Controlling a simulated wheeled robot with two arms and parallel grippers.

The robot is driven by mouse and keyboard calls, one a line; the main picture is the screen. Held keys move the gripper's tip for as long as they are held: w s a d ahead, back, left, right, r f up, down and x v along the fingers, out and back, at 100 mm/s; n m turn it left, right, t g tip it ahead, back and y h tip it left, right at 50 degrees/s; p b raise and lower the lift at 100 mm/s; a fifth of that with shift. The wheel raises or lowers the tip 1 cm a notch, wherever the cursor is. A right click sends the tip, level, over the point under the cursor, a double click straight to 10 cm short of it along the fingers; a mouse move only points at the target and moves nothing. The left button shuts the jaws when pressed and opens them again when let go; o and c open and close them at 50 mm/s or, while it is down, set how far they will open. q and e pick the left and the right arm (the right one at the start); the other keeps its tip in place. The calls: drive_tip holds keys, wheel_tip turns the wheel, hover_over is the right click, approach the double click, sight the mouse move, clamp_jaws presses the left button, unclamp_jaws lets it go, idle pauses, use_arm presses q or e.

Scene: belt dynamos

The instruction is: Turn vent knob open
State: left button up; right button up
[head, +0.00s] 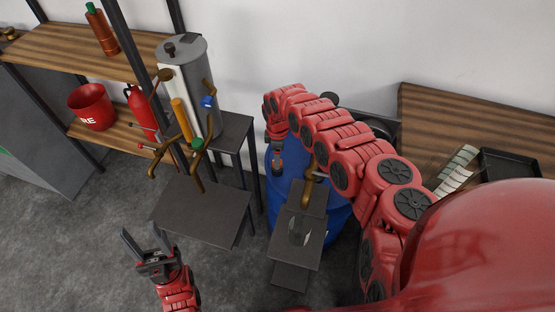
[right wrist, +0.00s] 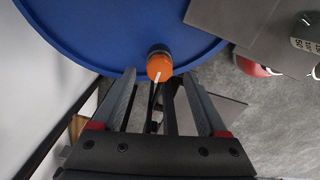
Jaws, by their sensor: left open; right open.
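The vent knob (right wrist: 160,67) is a small orange knob with a white line on a dark stem, set on the blue drum (right wrist: 125,38) near its rim. The drum also shows in the head view (head: 337,217), where I cannot make out the knob. My right gripper (right wrist: 160,76) is open, with one fingertip on each side of the knob in the right wrist view. I cannot tell whether they touch it. In the head view it points down over the drum (head: 277,165). My left gripper (head: 142,233) is open and empty at the lower left, away from the drum.
A grey cylinder (head: 190,75) with brass pipes and valves stands left of the drum. A dark plate (head: 200,214) and a stand (head: 297,237) are in front. A shelf (head: 90,45) holds a red bucket (head: 91,106) and an extinguisher (head: 140,108). A wooden table (head: 440,115) is at right.

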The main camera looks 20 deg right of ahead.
drive_tip(key=shift+a+f, duration=0.15)
drive_tip(key=shift+f, duration=0.65)
drive_tip(key=shift+f+b, duration=0.3)
drive_tip(key=shift+f, duration=0.35)
clamp_jaws()
